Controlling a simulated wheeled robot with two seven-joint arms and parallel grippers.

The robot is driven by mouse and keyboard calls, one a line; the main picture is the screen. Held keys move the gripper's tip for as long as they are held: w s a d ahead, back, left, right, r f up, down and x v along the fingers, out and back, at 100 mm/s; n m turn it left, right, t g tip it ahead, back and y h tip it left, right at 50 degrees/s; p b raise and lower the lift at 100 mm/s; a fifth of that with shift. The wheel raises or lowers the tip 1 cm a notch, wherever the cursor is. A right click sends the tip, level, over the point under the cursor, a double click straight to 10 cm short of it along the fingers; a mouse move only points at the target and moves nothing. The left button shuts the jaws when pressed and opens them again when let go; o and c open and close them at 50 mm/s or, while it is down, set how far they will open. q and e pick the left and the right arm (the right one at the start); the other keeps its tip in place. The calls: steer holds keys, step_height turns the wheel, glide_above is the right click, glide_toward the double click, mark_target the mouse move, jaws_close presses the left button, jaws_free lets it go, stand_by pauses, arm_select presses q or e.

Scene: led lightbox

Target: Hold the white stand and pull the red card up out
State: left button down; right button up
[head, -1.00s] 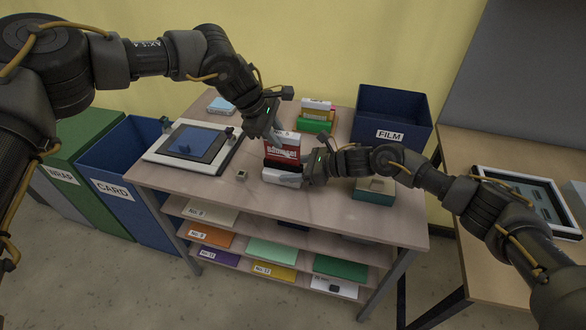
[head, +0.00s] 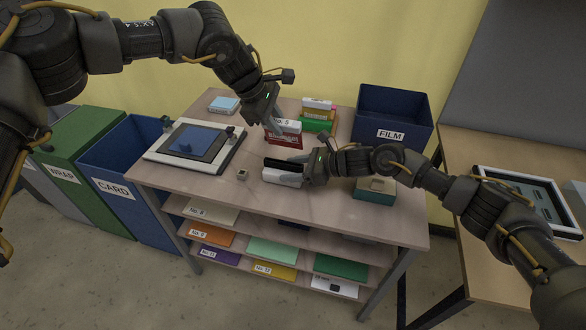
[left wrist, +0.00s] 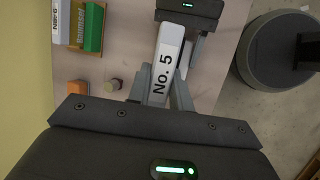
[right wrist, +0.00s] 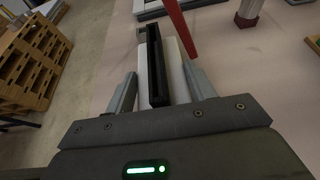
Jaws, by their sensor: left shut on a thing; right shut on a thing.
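The red card (head: 284,136) has a white top edge marked "No. 5", which shows in the left wrist view (left wrist: 165,72). My left gripper (head: 273,125) is shut on its top edge and holds it upright above the table. The white stand (head: 282,179) with a black slotted top lies on the table below it. My right gripper (head: 308,172) is shut on the stand's right end; the stand also shows between its fingers in the right wrist view (right wrist: 178,75). In the head view the card appears clear of the stand's slot.
A teal box (head: 374,190) is right of the stand. A light panel (head: 193,146) lies at the left, with a small cube (head: 242,175) nearby.

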arm_select(q)
steer(key=shift+r, duration=1.55)
arm_select(e)
steer(key=shift+w+d, duration=0.1)
steer(key=o, duration=1.6)
steer(key=v, duration=1.2)
